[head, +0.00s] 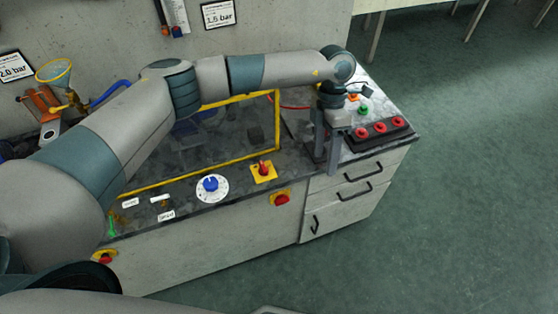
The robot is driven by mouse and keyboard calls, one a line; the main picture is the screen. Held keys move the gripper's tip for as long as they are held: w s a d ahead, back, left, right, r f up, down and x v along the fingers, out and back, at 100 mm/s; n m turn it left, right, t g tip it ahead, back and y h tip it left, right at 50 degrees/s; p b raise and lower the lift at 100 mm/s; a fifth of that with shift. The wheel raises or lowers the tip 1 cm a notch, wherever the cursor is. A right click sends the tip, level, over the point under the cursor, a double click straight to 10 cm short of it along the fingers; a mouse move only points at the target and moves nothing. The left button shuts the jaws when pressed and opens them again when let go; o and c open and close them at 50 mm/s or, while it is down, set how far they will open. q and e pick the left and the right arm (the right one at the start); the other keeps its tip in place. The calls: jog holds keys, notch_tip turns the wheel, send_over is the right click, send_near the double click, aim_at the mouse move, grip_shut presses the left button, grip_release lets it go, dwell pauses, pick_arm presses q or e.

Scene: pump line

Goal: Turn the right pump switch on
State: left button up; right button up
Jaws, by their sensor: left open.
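My left gripper (325,164) hangs over the right part of the bench with its fingers pointing down. The fingers are apart and I see nothing held between them. A red rotary switch on a yellow plate (263,170) is on the bench top, left of the gripper. Another red knob on a yellow plate (281,199) is on the bench front below it. A similar red and yellow one (105,257) is at the far left of the front. I see no label telling which is the right pump switch. My right gripper is not in view.
A blue knob on a white dial (211,184) is left of the rotary switch. A black strip with red knobs (380,130) and a green button (363,110) are right of the gripper. A yellow frame (160,185) borders the bench middle. Floor (460,200) is clear at right.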

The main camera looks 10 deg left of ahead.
pick_arm(q)
jog(key=w+a+r+y, duration=0.2)
jog(key=w+a, duration=0.1)
jog(key=a, duration=0.2)
jog(key=w+a+r+t+y, duration=0.1)
jog(key=w+a+r+y, duration=0.1)
jog(key=a, duration=0.3)
jog(key=shift+w+a+r+n+y, duration=0.3)
jog(key=shift+w+a+r+n, duration=0.1)
jog(key=shift+f, duration=0.1)
jog(key=p, duration=0.7)
send_near(268, 169)
jog(key=a+f, duration=0.1)
jog(key=s+a+f, duration=0.1)
jog(key=f, duration=0.1)
jog(key=s+a+f, duration=0.1)
jog(key=shift+f, duration=0.2)
jog(key=shift+s+a+f, duration=0.1)
jog(key=shift+s+f, duration=0.05)
jog(key=shift+f, duration=0.4)
jog(key=shift+c, duration=0.3)
jog(key=c, duration=1)
